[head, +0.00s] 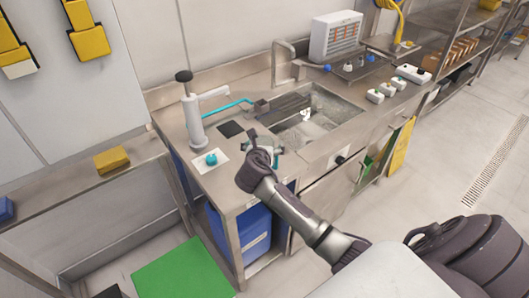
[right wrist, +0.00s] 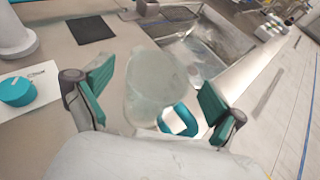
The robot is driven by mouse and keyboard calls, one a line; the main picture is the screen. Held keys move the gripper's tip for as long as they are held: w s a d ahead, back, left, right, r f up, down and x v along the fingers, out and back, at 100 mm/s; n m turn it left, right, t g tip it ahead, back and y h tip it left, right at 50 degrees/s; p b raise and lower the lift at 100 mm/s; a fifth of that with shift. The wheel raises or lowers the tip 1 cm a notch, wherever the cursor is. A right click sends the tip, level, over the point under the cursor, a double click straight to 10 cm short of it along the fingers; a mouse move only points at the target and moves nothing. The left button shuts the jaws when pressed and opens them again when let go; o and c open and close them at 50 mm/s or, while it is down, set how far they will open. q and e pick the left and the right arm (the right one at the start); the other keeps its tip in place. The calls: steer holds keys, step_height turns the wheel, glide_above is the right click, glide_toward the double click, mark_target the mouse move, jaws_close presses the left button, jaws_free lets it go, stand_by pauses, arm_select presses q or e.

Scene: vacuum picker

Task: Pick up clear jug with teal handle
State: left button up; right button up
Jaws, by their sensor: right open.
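The clear jug (right wrist: 155,80) stands on the steel counter, in the middle of the right wrist view. Its teal handle (right wrist: 180,120) is on the near right side, towards my gripper. My right gripper (right wrist: 152,98) is open, with one teal-padded finger to the left of the jug and the other to the right of the handle. I see gaps beside the jug; no grip shows. In the head view my right gripper (head: 262,146) is over the counter's front part and hides most of the jug. My left gripper is not in view.
A sink (head: 315,120) lies just right of the jug. A white pump-like stand (head: 194,115), a dark square pad (head: 231,129) and a teal knob on a white card (head: 211,159) are to its left. Several white switch boxes (head: 386,89) line the counter further right.

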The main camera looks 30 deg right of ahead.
steer(key=x, duration=0.3)
steer(key=shift+w+d+f, duration=0.1)
steer(key=shift+w+d, duration=0.1)
steer(key=shift+w, duration=0.15)
steer(key=c, duration=1.2)
steer(key=shift+r, duration=0.65)
step_height(320, 180, up, 3)
steer(key=shift+f, duration=0.1)
steer(key=s+d+r+b, duration=0.2)
steer(key=d+r, duration=0.5)
steer(key=d, duration=0.5)
steer(key=n+t+y, duration=0.2)
steer(key=n+y, duration=0.2)
steer(key=y, duration=0.1)
glide_above(265, 137)
steer(key=s+a, duration=0.7)
steer(key=s, duration=0.1)
steer(key=s+a+n+t+y, duration=0.1)
steer(key=s+a+n+y, duration=0.2)
steer(key=s+a, duration=0.7)
steer(key=a+n, duration=0.1)
steer(key=a, duration=0.1)
steer(key=shift+s+a+y, duration=0.15)
steer(key=shift+a+y, duration=0.15)
steer(key=shift+y, duration=0.1)
